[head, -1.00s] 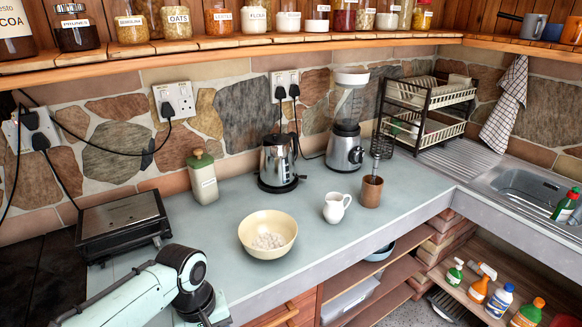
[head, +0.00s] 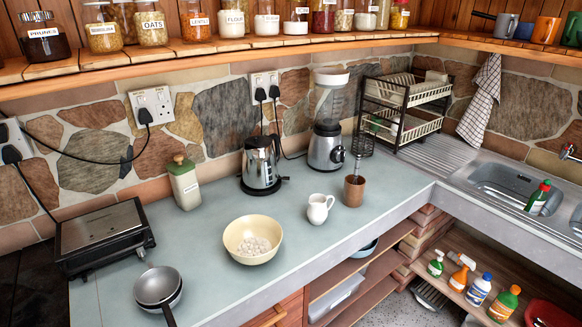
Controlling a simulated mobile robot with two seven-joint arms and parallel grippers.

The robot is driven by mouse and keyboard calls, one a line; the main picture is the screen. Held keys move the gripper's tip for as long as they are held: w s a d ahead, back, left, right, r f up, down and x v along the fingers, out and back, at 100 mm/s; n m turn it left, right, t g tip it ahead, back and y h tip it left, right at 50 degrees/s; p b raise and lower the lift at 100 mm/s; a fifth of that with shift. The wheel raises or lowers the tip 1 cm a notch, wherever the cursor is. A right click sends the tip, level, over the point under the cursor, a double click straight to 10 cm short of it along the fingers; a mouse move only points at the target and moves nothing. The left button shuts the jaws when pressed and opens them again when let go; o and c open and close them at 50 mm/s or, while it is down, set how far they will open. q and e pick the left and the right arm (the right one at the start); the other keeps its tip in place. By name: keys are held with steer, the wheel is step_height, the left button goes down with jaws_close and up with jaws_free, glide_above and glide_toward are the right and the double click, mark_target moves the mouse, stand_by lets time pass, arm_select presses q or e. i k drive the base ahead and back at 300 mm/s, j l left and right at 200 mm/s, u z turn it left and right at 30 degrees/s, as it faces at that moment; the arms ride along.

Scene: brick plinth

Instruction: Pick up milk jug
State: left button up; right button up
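The milk jug (head: 319,208) is a small white pitcher with a handle on its right side. It stands upright on the grey-blue counter (head: 225,290) near its front edge, between a cream bowl (head: 235,243) of white lumps and a brown cup (head: 354,190) holding a utensil. Nothing touches the jug and it is fully visible. Neither of my grippers shows in the head view.
A metal kettle (head: 261,166) and a blender (head: 326,140) stand behind the jug. A grill (head: 104,236) and stacked pans (head: 158,287) are at the left. A jar shelf (head: 240,53) overhangs the back. The counter just before the jug is clear.

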mark_target(318, 213)
steer(key=i+l+u, duration=0.15)
steer(key=l, duration=0.2)
steer(key=i+l+u, duration=0.15)
steer(key=l, duration=0.25)
steer(key=l+u, duration=0.1)
steer(key=l, duration=0.25)
steer(key=i+l+u, duration=0.15)
steer(key=l, duration=0.25)
